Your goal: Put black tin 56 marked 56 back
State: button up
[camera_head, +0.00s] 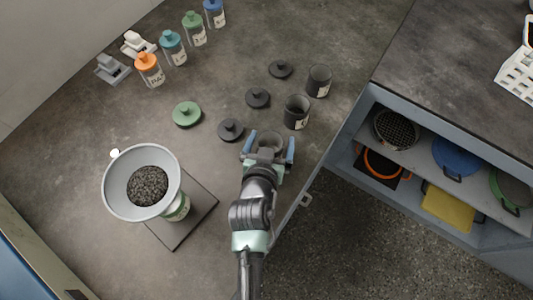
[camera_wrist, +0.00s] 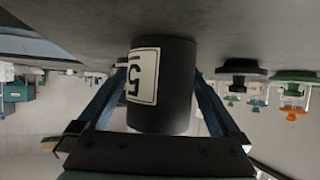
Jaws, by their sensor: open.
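A black tin (camera_wrist: 175,85) with a white label stands between the two fingers of my gripper (camera_wrist: 160,108) in the wrist view. The label shows a 5; the rest of its marking is turned out of sight. The tin's base appears to rest on the grey bench. In the head view my gripper (camera_head: 268,149) is open, with a blue finger on either side of the open-topped tin (camera_head: 268,140). Two other black tins, one nearer (camera_head: 296,113) and one farther (camera_head: 319,82), stand up and to the right. Their labels are too small to read.
Black lids (camera_head: 230,130) and a green lid (camera_head: 187,114) lie left of the tins. A funnel (camera_head: 115,190) of dark grains sits over a jar on a dark plate (camera_head: 204,203). Capped bottles (camera_head: 150,70) line the back. Open shelves (camera_head: 405,155) hold sieves and pans at right.

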jog(key=v, duration=1.1)
jog(key=shift+r, duration=0.1)
jog(key=w+d+r+n+t, duration=0.1)
jog(key=w+r+t, duration=0.4)
jog(key=r, duration=1)
jog(key=w+d+r+t, duration=0.15)
jog(key=w+r, duration=0.55)
jog(key=r, duration=0.8)
jog(key=s+r+t, duration=0.3)
jog(key=r, duration=0.6)
jog(key=s+a+r+n+t+y, duration=0.1)
jog(key=s+r+t, duration=0.2)
jog(key=r, duration=0.7)
jog(key=s+a+r+t+y, duration=0.1)
jog(key=s+r+t, duration=0.2)
jog(key=r, duration=0.7)
jog(key=shift+s+r, duration=0.25)
jog(key=shift+s, duration=0.15)
jog(key=shift+r, duration=0.1)
